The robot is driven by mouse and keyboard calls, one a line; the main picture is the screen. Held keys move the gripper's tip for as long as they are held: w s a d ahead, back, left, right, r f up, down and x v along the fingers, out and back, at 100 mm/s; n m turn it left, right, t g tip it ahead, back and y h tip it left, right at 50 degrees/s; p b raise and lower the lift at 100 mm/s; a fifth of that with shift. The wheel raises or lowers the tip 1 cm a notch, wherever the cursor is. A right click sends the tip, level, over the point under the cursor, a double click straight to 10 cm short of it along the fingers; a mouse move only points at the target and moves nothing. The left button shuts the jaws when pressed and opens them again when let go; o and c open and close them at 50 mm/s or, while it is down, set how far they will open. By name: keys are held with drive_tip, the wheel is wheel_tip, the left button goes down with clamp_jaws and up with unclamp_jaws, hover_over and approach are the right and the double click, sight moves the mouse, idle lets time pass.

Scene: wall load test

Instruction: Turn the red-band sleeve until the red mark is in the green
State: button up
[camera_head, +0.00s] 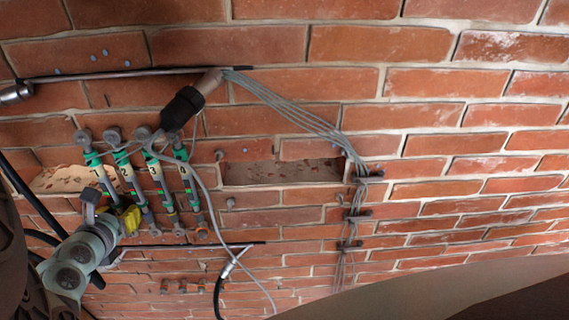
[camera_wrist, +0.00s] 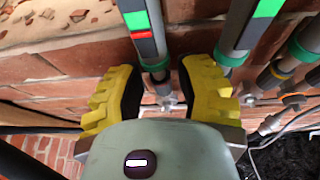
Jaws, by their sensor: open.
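Several slim upright rods with green collars hang on the brick wall at the left in the head view; one (camera_head: 127,172) bears the numeral 2. In the wrist view, the nearest rod (camera_wrist: 148,42) has a green window (camera_wrist: 134,14) with a red mark (camera_wrist: 142,35) just below it, outside the green. A green ring (camera_wrist: 155,64) sits lower on this rod. I cannot tell which part is the red-band sleeve. My gripper (camera_wrist: 165,75) is open, its yellow fingers apart on either side of the rod's lower end, apparently empty. In the head view, my gripper (camera_head: 129,219) is at the rods' lower ends.
A second rod (camera_wrist: 240,35) with a green window stands close to the right finger. An orange ring (camera_wrist: 292,98) and cables lie further right. A black cylinder (camera_head: 182,109) with grey cables hangs above the rods. The brick wall at the right is mostly clear.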

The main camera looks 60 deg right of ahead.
drive_tip(key=shift+o, duration=0.2)
drive_tip(key=shift+s, duration=0.1)
clamp_jaws()
drive_tip(key=n+p, duration=0.1)
drive_tip(key=p, duration=0.3)
drive_tip(key=shift+r+y, duration=0.3)
drive_tip(key=shift+y, duration=0.1)
drive_tip(key=shift+f+t+p, duration=0.15)
drive_tip(key=shift+t+p, duration=0.35)
drive_tip(key=shift+p, duration=0.4)
drive_tip(key=shift+n+y, duration=0.3)
drive_tip(key=shift+f, duration=0.2)
